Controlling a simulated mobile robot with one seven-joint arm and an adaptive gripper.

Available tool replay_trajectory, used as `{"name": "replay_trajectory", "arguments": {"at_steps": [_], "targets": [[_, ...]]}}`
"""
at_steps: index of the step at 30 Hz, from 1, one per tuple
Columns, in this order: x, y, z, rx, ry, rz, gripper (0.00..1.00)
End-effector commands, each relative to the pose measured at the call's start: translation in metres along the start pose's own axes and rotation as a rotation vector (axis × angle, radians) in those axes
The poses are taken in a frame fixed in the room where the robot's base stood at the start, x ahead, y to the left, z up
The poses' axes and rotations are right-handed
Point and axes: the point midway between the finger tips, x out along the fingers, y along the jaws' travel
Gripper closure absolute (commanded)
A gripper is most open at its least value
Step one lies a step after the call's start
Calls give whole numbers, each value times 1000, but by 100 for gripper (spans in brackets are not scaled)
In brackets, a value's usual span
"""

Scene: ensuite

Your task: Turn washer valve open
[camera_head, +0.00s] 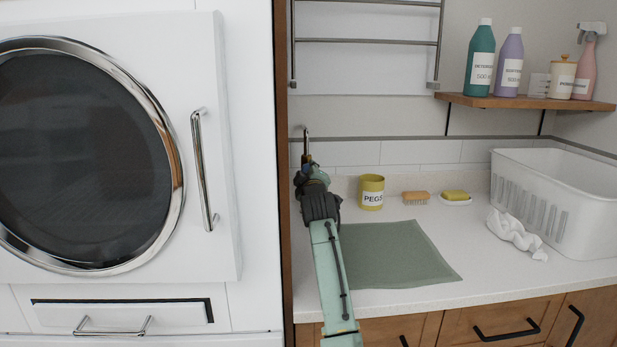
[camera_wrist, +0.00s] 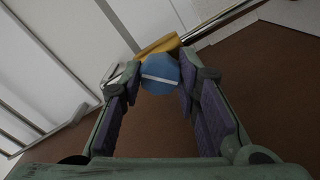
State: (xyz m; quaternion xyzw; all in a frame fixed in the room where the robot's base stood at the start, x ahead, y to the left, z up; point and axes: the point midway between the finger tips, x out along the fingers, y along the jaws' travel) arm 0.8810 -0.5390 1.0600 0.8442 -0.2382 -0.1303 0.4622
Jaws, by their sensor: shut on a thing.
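The washer valve has a round blue knob (camera_wrist: 160,70) with a white line across it, seen in the wrist view. The line runs nearly crosswise between my fingers, slightly tilted. A brass-coloured body (camera_wrist: 158,46) shows behind the knob. My gripper (camera_wrist: 160,84) has its two fingertips on either side of the knob, shut on it. In the head view, my gripper (camera_head: 307,170) is at the wall just right of the wooden panel edge and hides the knob. A thin metal pipe (camera_head: 306,138) rises above it.
The washer (camera_head: 120,150) stands left of a wooden panel (camera_head: 281,170). On the counter are a green mat (camera_head: 395,255), yellow peg pot (camera_head: 372,190), brush (camera_head: 415,197), soap dish (camera_head: 456,200), white cloth (camera_head: 515,233) and white basket (camera_head: 570,205). A shelf (camera_head: 530,102) holds bottles.

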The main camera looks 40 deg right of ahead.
Motion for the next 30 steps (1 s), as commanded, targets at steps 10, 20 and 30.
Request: {"name": "replay_trajectory", "arguments": {"at_steps": [10,20,30], "targets": [[0,0,1,-331,-1,0,98],[0,0,0,-614,-1,-1,98],[0,0,0,-794,0,0,98]]}}
